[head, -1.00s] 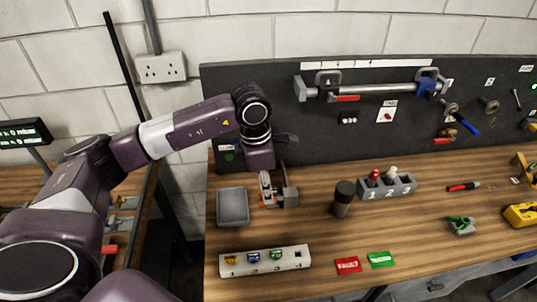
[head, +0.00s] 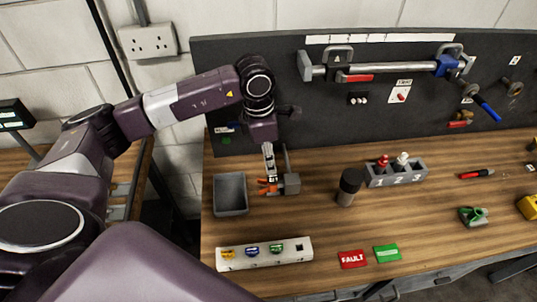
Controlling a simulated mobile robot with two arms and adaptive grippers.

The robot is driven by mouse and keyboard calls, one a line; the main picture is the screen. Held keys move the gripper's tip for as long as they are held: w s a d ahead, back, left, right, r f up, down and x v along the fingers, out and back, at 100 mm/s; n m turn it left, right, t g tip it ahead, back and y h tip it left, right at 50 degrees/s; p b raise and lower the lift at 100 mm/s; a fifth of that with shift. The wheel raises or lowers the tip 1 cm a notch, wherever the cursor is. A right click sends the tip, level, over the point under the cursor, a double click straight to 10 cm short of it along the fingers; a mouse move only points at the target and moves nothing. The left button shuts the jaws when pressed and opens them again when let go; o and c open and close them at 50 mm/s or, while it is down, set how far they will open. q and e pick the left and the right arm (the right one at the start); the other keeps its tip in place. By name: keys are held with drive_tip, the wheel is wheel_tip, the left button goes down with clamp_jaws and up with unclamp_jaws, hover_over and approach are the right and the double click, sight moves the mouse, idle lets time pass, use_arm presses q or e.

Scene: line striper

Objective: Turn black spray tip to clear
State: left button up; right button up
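My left gripper (head: 268,163) points down at the orange part (head: 269,187) of a small grey fixture (head: 292,183) at the back left of the bench. The fingers are small and overlap the orange part, so I cannot tell whether they are open or touching it. I cannot make out a black spray tip there; it may be hidden by the gripper. A white tip rack (head: 264,257) in front holds yellow, blue and green tips, and its slot at the right end shows a dark opening. My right gripper is not in view.
A grey tray (head: 231,194) stands left of the fixture. A dark cylinder (head: 349,187) stands to its right, near a grey numbered holder (head: 396,174) with red and white pieces. Red FAULT (head: 352,259) and green (head: 387,253) cards lie in front. The wood between is clear.

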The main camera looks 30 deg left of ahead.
sight(272, 176)
use_arm(q)
drive_tip(key=f+b, duration=0.1)
drive_tip(key=f, duration=0.1)
drive_tip(key=f+b, duration=0.2)
drive_tip(key=f, duration=0.1)
drive_tip(key=shift+w+d+f+b, duration=0.25)
drive_tip(key=shift+f+b, duration=0.1)
drive_tip(key=shift+w+f+b, duration=0.1)
drive_tip(key=shift+f+b, duration=0.45)
drive_tip(key=shift+f, duration=0.05)
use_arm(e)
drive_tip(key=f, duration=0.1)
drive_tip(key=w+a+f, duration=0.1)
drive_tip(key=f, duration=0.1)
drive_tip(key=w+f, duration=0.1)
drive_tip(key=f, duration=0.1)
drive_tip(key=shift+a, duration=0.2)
use_arm(q)
drive_tip(key=shift+r, duration=0.1)
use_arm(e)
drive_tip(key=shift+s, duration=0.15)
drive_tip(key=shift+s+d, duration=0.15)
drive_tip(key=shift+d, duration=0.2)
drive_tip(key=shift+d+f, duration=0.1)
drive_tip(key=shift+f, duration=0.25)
use_arm(q)
clamp_jaws()
